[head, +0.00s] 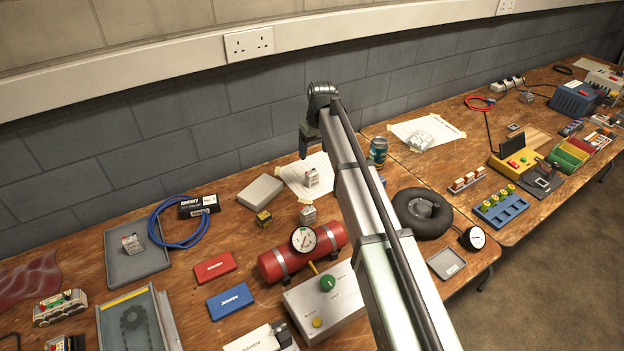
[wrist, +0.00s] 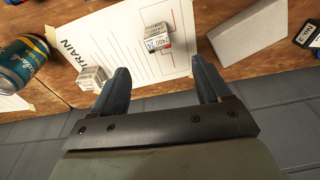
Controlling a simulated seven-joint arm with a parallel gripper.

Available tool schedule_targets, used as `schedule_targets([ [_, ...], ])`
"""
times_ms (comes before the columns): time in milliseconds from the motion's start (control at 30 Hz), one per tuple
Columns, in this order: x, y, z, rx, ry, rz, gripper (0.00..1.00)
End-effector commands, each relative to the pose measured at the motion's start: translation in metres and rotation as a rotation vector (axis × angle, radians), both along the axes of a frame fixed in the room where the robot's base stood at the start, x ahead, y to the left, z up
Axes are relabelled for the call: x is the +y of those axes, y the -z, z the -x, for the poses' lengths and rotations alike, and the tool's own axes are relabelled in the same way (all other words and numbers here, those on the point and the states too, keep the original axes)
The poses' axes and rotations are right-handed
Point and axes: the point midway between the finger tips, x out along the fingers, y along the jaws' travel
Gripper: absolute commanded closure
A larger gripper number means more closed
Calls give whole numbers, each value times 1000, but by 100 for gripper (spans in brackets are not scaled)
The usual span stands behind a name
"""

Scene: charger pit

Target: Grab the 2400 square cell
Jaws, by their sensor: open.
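Small square cells with pale and printed sides are in view; I cannot read 2400 surely on any. In the wrist view one white-labelled cell (wrist: 157,38) stands on the white TRAIN sheet (wrist: 112,42), ahead of and between my fingertips. A second cell (wrist: 92,78) is beside the left finger, partly hidden by it. In the head view a cell (head: 312,178) stands on the sheet, another (head: 308,215) at its front edge, a yellow-and-black one (head: 264,218) left of that, and one on the grey tray (head: 131,243). My gripper (wrist: 160,66) is open and empty, above the sheet near the wall.
A grey block (head: 260,190) lies left of the sheet, and a teal can (head: 378,151) stands to its right. A red cylinder with a gauge (head: 302,252) and a switch box (head: 325,300) are in front. My arm hides part of the bench.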

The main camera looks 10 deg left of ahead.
Motion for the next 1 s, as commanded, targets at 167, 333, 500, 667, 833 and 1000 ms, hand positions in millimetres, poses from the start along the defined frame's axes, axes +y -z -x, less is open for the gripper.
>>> schedule_targets([
  [167, 1, 0, -2, -22, -125, 8, 23],
  [333, 3, 13, -3, -24, -152, 10, 23],
  [500, 6, 42, -5, -23, -151, 11, 23],
  [667, 9, 67, -8, -23, -150, 11, 23],
  [833, 11, 81, -10, -24, -149, 11, 23],
  [1000, 11, 87, -10, -25, -149, 10, 23],
])
